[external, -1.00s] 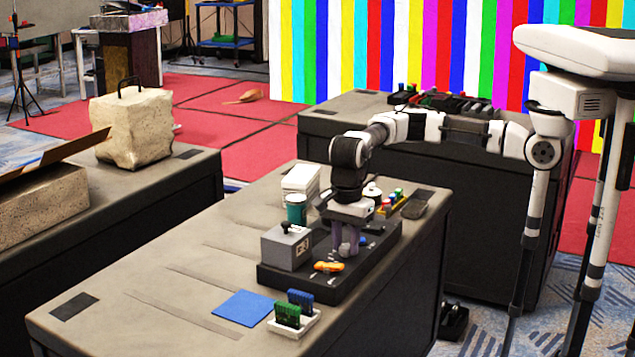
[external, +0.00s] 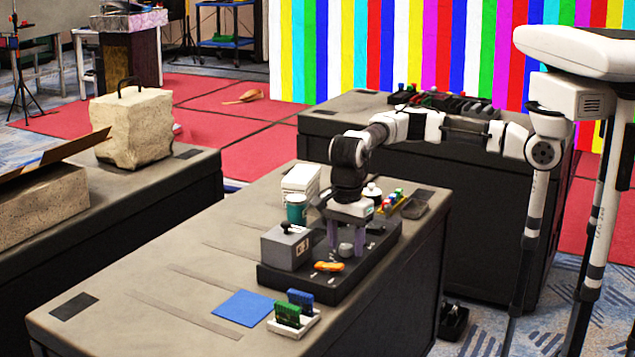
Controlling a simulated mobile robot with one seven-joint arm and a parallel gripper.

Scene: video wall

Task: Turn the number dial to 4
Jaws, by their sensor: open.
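A black board (external: 320,287) lies on the near grey table and carries several small fittings. A small round pale knob (external: 345,250) shows on it below my gripper; it may be the number dial, but no digits can be read. My gripper (external: 346,241) points straight down over the board. Its two purple-grey fingers are spread apart, one on each side above the knob. I cannot tell whether they touch it. A grey box with a black lever (external: 287,247) and an orange-yellow piece (external: 329,267) are on the same board.
A teal cup (external: 296,209) and a white box (external: 300,180) stand behind the board. A blue square (external: 246,305) and a white holder (external: 294,324) lie in front.

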